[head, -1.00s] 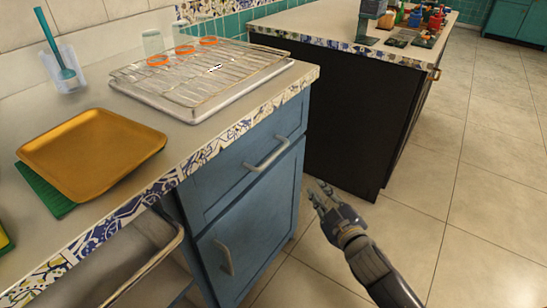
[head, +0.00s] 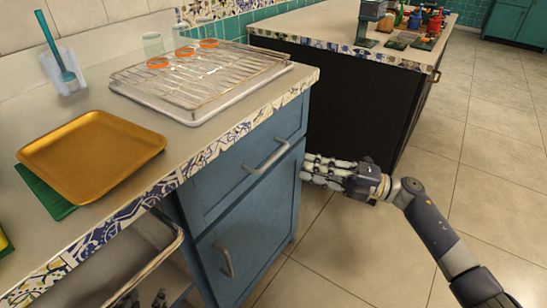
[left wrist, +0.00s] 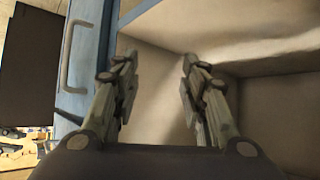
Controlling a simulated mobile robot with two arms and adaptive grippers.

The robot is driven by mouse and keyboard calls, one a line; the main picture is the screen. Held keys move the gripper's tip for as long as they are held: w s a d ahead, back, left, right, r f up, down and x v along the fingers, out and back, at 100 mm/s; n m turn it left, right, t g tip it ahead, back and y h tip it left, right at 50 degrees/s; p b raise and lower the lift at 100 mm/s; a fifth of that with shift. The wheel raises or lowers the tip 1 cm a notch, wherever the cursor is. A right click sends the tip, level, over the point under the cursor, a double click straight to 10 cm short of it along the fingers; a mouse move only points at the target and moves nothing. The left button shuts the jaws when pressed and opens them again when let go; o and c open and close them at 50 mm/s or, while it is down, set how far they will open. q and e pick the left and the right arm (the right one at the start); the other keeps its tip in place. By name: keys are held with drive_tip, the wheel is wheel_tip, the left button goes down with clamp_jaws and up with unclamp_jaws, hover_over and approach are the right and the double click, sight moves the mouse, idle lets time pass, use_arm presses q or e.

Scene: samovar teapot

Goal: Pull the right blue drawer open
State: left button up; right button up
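The blue drawer (head: 225,182) is in the upper part of the blue cabinet under the counter in the head view. Its front looks flush with the cabinet. Its pale bar handle (head: 267,155) is uncovered. My right gripper (head: 312,172) is just right of the drawer front, its fingers pointing left; they look spread and empty, and are apart from the handle. My left gripper (head: 145,301) shows only partly at the bottom edge of the head view. In the left wrist view my left gripper (left wrist: 155,88) is open and empty in front of a pale recess.
A blue door (head: 238,240) with a vertical handle is below the drawer. The counter holds a gold tray (head: 95,150) and a wire rack (head: 200,72). A dark island (head: 350,110) stands behind my right gripper. Tiled floor is free to the right.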

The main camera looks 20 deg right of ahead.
sight(273, 156)
drive_tip(key=x, duration=1)
use_arm(q)
drive_tip(key=shift+w+d+r+t, duration=0.2)
drive_tip(key=shift+w+r+t, duration=0.15)
drive_tip(key=shift+w+r, duration=0.1)
drive_tip(key=shift+w+d+r+t, duration=0.15)
drive_tip(key=shift+w+r+t, duration=0.2)
drive_tip(key=shift+w+r, duration=0.1)
use_arm(e)
clamp_jaws()
